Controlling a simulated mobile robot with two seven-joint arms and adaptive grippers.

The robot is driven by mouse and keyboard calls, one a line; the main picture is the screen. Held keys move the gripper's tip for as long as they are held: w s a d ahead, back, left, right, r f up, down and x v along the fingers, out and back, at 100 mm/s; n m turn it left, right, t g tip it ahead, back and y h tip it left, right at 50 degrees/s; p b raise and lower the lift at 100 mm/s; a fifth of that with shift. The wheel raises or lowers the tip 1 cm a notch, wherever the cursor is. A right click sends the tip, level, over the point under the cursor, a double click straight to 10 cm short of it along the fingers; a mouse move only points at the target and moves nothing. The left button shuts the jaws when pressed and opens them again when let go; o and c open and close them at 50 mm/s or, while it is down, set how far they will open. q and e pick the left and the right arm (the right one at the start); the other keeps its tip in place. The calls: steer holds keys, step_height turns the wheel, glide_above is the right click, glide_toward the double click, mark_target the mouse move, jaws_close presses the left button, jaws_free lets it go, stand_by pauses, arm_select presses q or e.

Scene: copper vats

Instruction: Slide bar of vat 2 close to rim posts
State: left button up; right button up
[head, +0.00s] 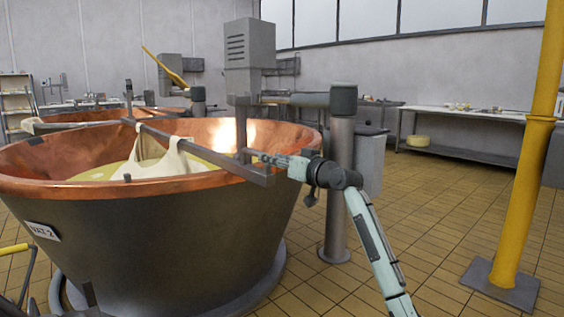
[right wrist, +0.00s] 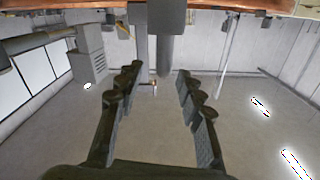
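Vat 2 (head: 150,245) is a large copper-rimmed vat with a label plate (head: 42,231) on its side. A grey bar (head: 205,150) lies across its top, with a pale cloth (head: 180,160) hanging from it into yellowish liquid. A short dark post (head: 128,178) stands at the near rim; other rim posts are hard to make out. My right gripper (head: 253,155) is beside the bar's right end; contact cannot be told. In the right wrist view its fingers (right wrist: 157,90) are spread, with nothing clearly gripped. My left gripper is not identifiable.
A grey column (head: 340,190) stands right of the vat, close to my right arm. A yellow pole (head: 525,150) stands farther right. A second copper vat (head: 85,116) is behind. The tiled floor between column and pole is clear.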

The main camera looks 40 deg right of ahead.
steer(key=s, duration=0.3)
steer(key=shift+s+d, duration=0.1)
steer(key=shift+s, duration=0.2)
steer(key=s+a+f+n+g+p, duration=0.1)
steer(key=s+a+f+g, duration=0.15)
steer(key=f, duration=0.75)
steer(key=s+a+f+g+p, duration=0.15)
steer(key=a+f, duration=0.25)
steer(key=f, duration=0.5)
steer(key=s+a+f+n+g, duration=0.1)
steer(key=s+a+f+g, duration=0.25)
steer(key=f, duration=0.65)
arm_select(q)
step_height(320, 180, down, 11)
steer(key=s+a+g+p, duration=0.1)
steer(key=a+g+p, duration=0.1)
steer(key=shift+r+p, duration=0.15)
steer(key=shift+p, duration=0.15)
arm_select(e)
steer(key=s+a+f+g+h, duration=0.1)
steer(key=s+a+f+g, duration=0.2)
steer(key=s+a+f, duration=0.3)
steer(key=s+a+f+n+g+h, duration=0.1)
steer(key=s+a+f+g, duration=0.3)
steer(key=s+f, duration=1)
steer(key=s+a, duration=0.2)
steer(key=s, duration=0.5)
steer(key=shift+s+n, duration=0.3)
